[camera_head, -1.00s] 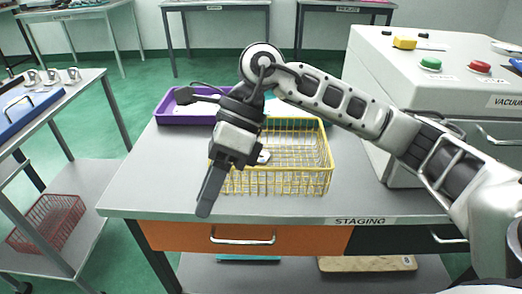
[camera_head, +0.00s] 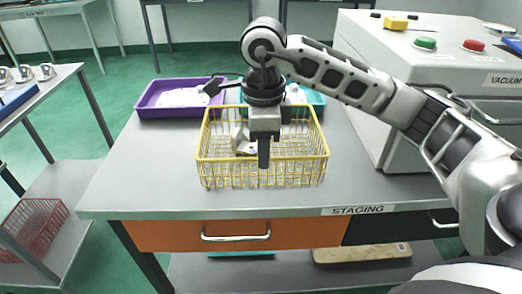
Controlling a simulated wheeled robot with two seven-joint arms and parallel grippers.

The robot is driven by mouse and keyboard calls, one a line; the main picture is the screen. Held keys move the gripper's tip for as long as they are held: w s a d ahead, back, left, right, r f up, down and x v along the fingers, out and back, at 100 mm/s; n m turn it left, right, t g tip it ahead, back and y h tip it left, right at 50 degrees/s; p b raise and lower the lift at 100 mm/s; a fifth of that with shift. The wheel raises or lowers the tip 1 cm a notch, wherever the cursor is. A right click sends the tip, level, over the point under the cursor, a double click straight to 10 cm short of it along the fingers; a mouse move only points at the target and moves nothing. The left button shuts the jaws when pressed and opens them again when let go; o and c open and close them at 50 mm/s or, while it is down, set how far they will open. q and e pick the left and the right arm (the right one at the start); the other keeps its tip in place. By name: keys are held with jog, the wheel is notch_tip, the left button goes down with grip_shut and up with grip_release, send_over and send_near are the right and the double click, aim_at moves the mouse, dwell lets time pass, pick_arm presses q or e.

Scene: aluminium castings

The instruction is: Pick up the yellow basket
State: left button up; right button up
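The yellow wire basket (camera_head: 215,172) stands upright on the grey staging table (camera_head: 120,188). A small whitish part (camera_head: 241,141) lies inside it, partly hidden by my gripper. My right gripper (camera_head: 264,160) points down in front of or over the middle of the basket. Its fingers show as one dark strip, edge-on, so I cannot tell whether they are open or shut. I cannot tell whether the fingertips are inside the basket or touch its wires. My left gripper is not in view.
A purple tray (camera_head: 147,112) with white contents and a teal tray (camera_head: 317,100) sit behind the basket. The white vacuum machine (camera_head: 388,68) stands at the right. A red basket (camera_head: 38,222) is on the left cart's lower shelf. The table's left front is clear.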

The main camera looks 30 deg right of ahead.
jog(key=shift+f, duration=2.75)
jog(key=shift+r, duration=0.1)
grip_shut()
